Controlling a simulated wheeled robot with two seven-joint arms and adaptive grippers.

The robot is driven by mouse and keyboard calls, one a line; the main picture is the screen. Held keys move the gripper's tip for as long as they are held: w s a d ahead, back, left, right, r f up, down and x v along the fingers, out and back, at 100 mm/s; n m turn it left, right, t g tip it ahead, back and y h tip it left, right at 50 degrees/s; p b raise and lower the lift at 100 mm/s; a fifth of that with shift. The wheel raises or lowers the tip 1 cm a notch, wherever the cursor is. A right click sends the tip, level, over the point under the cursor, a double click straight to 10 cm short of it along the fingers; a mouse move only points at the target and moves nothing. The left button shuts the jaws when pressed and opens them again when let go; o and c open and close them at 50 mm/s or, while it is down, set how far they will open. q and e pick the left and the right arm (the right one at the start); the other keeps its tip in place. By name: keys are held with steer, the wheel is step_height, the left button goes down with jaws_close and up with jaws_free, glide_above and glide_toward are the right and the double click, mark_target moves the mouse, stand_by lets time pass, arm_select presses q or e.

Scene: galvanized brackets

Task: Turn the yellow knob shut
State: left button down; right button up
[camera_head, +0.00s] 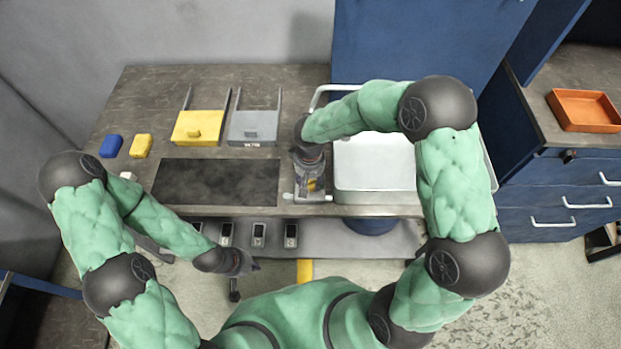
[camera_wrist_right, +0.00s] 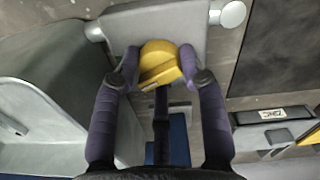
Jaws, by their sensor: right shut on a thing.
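The yellow knob (camera_wrist_right: 160,62) sits between the two dark purple fingers of my right gripper (camera_wrist_right: 160,70) in the right wrist view, on a light grey plate. The fingers touch it on both sides. In the head view only a small bit of the knob (camera_head: 311,185) shows below my right wrist, at the left side of the white basin. The knob's exact turn angle is hard to tell. My left gripper (camera_head: 246,264) hangs in front of the table's front edge, away from the knob. Its fingers are too small and dark to read.
A white basin (camera_head: 374,188) stands right of the knob. A dark mat (camera_head: 216,182), a yellow bracket (camera_head: 198,128), a grey bracket (camera_head: 253,127) and blue (camera_head: 111,146) and yellow (camera_head: 141,146) blocks lie to the left. An orange tray (camera_head: 583,111) sits far right.

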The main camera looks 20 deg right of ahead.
steer(key=n, duration=0.2)
steer(key=n+p, duration=0.1)
steer(key=shift+w+a+r+n, duration=0.2)
steer(key=shift+w+r+n, duration=0.1)
steer(key=shift+n, duration=0.1)
steer(key=n+p, duration=0.1)
steer(key=n, duration=0.2)
steer(key=shift+n, duration=0.3)
steer(key=n+p, duration=0.2)
steer(key=n, duration=0.2)
steer(key=shift+s+a+f, duration=0.1)
steer(key=shift+a, duration=0.05)
steer(key=shift+n+p, duration=0.3)
steer(key=shift+n, duration=0.5)
steer(key=shift+s+f, duration=0.1)
steer(key=o, duration=1.1)
steer(key=shift+a, duration=0.1)
steer(key=shift+c, duration=0.2)
steer(key=shift+s, duration=0.1)
